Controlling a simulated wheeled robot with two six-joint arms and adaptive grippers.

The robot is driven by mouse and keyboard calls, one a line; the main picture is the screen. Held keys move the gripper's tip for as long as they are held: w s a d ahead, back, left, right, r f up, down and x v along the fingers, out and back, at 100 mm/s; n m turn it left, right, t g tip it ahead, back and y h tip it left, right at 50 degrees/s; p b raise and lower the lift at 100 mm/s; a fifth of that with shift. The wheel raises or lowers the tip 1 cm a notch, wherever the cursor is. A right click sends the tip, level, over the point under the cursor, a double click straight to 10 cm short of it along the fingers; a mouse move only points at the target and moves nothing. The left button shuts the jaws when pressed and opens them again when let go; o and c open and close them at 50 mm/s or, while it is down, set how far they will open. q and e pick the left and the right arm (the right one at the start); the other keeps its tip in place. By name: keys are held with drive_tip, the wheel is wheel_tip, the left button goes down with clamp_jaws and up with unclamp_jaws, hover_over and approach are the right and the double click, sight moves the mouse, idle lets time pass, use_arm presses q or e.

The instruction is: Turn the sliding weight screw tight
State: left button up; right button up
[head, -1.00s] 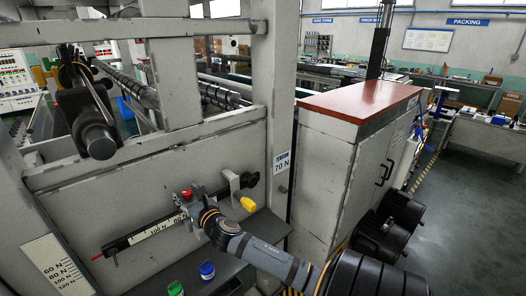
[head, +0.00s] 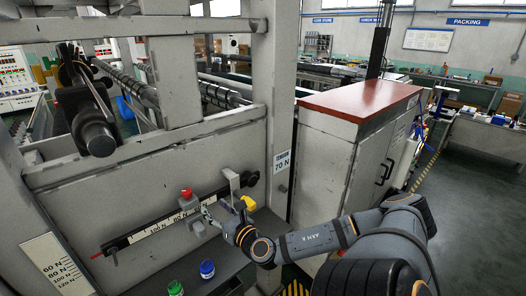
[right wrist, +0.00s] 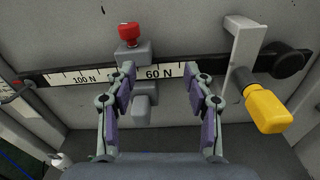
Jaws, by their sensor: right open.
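The sliding weight is a small grey block (head: 187,203) on a dark arm with a white newton scale (head: 158,230). Its red screw knob (head: 186,192) stands on top. In the right wrist view the red knob (right wrist: 130,32) and block (right wrist: 134,53) show ahead, near the left fingertip, with "60 N" to their right. My right gripper (right wrist: 160,72) is open and its fingers are spread with nothing between them. In the head view it (head: 206,211) is just right of and below the block. Touching cannot be told. My left gripper is not in view.
A grey bracket (right wrist: 240,55) and a yellow handle (right wrist: 268,108) stand right of the fingers. The yellow handle shows in the head view (head: 248,202) close above my wrist. Green (head: 176,288) and blue (head: 207,268) pots sit on the shelf below.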

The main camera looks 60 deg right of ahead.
drive_tip(key=s+d+f+m+g+h+b, duration=0.1)
drive_tip(key=s+d+f+m+g, duration=0.1)
drive_tip(key=f+m, duration=0.3)
drive_tip(key=s+d+f+m+g+h+b, duration=0.1)
drive_tip(key=s+d+f+m+g, duration=0.2)
drive_tip(key=f, duration=0.7)
drive_tip(key=s+d+f+m+g+h+b, duration=0.1)
drive_tip(key=s+d+f+m+g+h, duration=0.1)
drive_tip(key=d+f+m, duration=0.4)
wheel_tip(320, 180, down, 3)
drive_tip(key=shift+s+d+r+m+g, duration=0.2)
drive_tip(key=shift+s+m+g, duration=0.3)
drive_tip(key=shift+s+m, duration=0.55)
drive_tip(key=shift+s+n, duration=0.2)
drive_tip(key=shift+n, duration=0.05)
